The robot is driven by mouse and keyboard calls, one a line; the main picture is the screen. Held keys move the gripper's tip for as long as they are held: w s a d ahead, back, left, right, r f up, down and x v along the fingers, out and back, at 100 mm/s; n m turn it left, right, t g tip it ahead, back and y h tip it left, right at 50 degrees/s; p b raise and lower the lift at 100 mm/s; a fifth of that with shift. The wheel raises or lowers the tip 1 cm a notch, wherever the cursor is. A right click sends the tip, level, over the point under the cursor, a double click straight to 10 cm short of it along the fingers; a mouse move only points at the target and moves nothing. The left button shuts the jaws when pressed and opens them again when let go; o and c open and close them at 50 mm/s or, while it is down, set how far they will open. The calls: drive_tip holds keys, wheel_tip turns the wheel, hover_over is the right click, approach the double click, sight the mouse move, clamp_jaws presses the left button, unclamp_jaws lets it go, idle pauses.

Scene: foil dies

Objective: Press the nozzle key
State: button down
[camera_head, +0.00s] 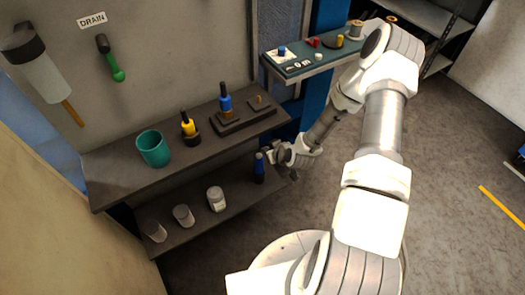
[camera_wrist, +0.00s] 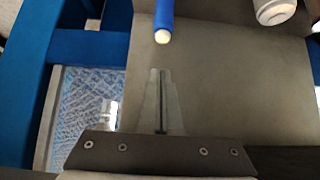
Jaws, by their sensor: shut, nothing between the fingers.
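No part is labelled as a nozzle key, and I cannot tell which it is. A blue bottle with a narrow top (camera_head: 225,101) stands on a dark block on the upper shelf, beside a low block with a small brass-coloured peg (camera_head: 258,99). A yellow bottle with a black top (camera_head: 188,127) stands left of them. A dark blue bottle (camera_head: 259,168) stands on the lower shelf. My gripper (camera_head: 272,152) is just right of it; in the wrist view my gripper (camera_wrist: 161,100) is shut and empty. A blue cylinder with a pale tip (camera_wrist: 163,24) is ahead of the fingers.
A teal cup (camera_head: 154,149) stands on the upper shelf (camera_head: 112,180). Several pale jars, one at the front (camera_head: 216,198), stand on the lower shelf. A side shelf (camera_head: 302,68) holds small coloured items. A green-handled tool (camera_head: 115,72) hangs on the wall. Floor (camera_head: 455,190) is clear at right.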

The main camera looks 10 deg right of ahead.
drive_tip(key=v, duration=0.5)
idle(0.6)
